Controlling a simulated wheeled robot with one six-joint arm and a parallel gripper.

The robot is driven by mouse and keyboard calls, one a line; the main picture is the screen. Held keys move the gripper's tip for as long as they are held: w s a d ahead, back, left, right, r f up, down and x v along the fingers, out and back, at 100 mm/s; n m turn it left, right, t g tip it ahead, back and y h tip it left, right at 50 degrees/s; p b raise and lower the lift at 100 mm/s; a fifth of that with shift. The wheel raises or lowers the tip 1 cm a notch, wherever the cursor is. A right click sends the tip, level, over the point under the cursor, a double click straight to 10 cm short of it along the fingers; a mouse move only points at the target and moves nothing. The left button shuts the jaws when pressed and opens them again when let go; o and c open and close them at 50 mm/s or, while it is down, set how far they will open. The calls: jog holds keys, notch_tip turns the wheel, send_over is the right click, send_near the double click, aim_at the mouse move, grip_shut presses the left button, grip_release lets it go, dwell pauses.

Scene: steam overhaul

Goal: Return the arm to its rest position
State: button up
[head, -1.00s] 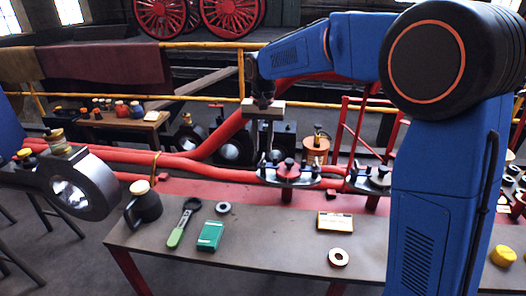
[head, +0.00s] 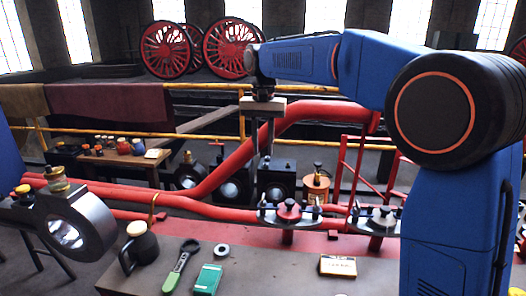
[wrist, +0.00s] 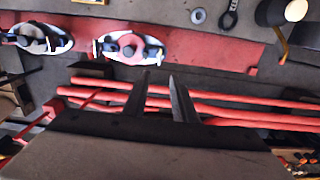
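My gripper (head: 262,148) hangs in the air with its fingers pointing down, on the far side of the grey workbench near the red pipes (head: 205,205). In the wrist view my gripper (wrist: 160,78) shows two dark fingers with a gap between them and nothing held. The red pipes (wrist: 225,108) run beyond the fingers in that view. My blue arm is raised and bent, reaching from the right of the head view toward the left.
The bench (head: 255,272) carries a green box (head: 206,279), a green-handled wrench (head: 180,268), a dark jug (head: 140,248) and an orange-white box (head: 338,265). Clamped flanges (head: 289,211) sit at its back edge. A yellow railing (head: 205,87) and red wheels (head: 166,49) stand behind.

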jog(key=s+d+f+n+t, duration=0.1)
jog(key=s+d+f+t, duration=0.1)
jog(key=s+d, duration=1.5)
jog(key=s+d+f+t, duration=0.1)
jog(key=s+d+f, duration=0.1)
jog(key=s+f, duration=0.2)
jog(key=s+d+f+n+t, duration=0.1)
jog(key=s+d+f, duration=0.2)
jog(key=s, duration=0.6)
jog(key=s+d+f, duration=0.2)
jog(key=s+f, duration=0.4)
jog(key=shift+s+d+f+t, duration=0.3)
jog(key=shift+d+f+t, duration=0.1)
